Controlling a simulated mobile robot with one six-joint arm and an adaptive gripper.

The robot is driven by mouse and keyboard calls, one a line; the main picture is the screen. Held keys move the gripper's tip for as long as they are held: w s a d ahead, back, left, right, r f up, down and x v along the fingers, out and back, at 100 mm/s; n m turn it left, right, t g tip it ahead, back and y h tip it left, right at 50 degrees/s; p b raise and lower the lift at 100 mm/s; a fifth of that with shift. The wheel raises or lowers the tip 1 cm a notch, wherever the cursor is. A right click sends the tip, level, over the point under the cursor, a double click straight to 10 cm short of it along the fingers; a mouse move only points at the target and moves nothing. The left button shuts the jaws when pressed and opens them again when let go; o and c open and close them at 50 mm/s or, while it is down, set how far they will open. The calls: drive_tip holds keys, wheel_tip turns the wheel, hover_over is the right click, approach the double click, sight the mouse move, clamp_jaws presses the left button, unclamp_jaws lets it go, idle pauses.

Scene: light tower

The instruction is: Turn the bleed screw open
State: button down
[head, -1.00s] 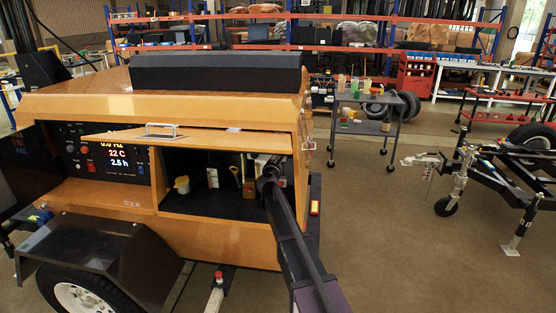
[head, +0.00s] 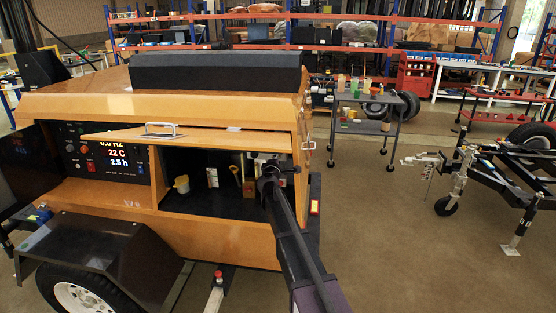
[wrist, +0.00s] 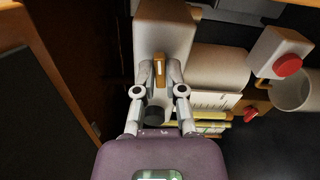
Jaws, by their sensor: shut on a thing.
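In the wrist view my gripper (wrist: 158,85) has both fingers closed around a small brass-coloured piece, which looks like the bleed screw (wrist: 159,70). The piece stands against a pale block-shaped housing (wrist: 165,25). In the head view my arm reaches into the right end of the open compartment of the orange light tower (head: 230,240). There my gripper and the screw are too small and too covered by my arm to make out.
The raised orange door (head: 215,143) hangs over the compartment. A dark wall (wrist: 40,100) is at left.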

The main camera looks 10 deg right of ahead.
drive_tip(key=shift+s+f+m, duration=0.1)
drive_tip(key=shift+m, duration=0.8)
drive_tip(key=c, duration=0.8)
unclamp_jaws()
drive_tip(key=shift+o, duration=0.4)
drive_tip(key=v, duration=1.2)
drive_tip(key=shift+d, duration=0.1)
